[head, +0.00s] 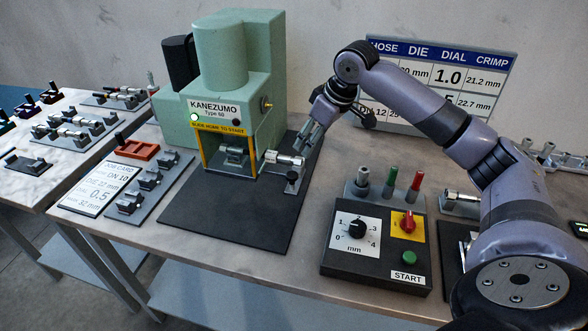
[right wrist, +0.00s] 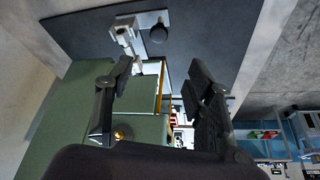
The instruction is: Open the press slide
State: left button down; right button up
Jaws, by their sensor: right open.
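The green press (head: 235,75), labelled KANEZUMO, stands at the back of the table with a yellow-framed opening. Grey metal die parts (head: 234,153) show inside. A silver fitting (head: 285,159) sticks out at the opening's right side, beside a small dark knob (head: 292,176) on a metal piece. I cannot tell how far the slide is in. My right gripper (head: 303,144) is open, just above and right of the fitting. In the right wrist view, the fitting (right wrist: 124,36) and knob (right wrist: 158,34) lie beyond the open fingers (right wrist: 163,72), with nothing between the tips. My left gripper is out of view.
A black control box (head: 376,245) with dial, red switch and green START button stands right of the press mat (head: 245,225). Coloured pins in a holder (head: 388,190) stand behind it. Die pieces, an orange tray (head: 131,149) and a job card (head: 100,188) lie left.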

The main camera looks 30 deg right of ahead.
aim_at(293, 174)
jog(key=p+x, duration=0.2)
jog(key=x, duration=1.2)
jog(key=shift+w+d+f, duration=0.1)
jog(key=shift+w+f, duration=0.1)
jog(key=shift+f, duration=0.1)
jog(key=shift+w+f, duration=0.1)
jog(key=shift+f, duration=0.25)
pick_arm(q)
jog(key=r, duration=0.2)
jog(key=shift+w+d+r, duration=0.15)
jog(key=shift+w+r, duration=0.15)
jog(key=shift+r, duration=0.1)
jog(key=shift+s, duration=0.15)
pick_arm(e)
jog(key=shift+c, duration=0.3)
jog(key=shift+c, duration=0.7)
grip_shut()
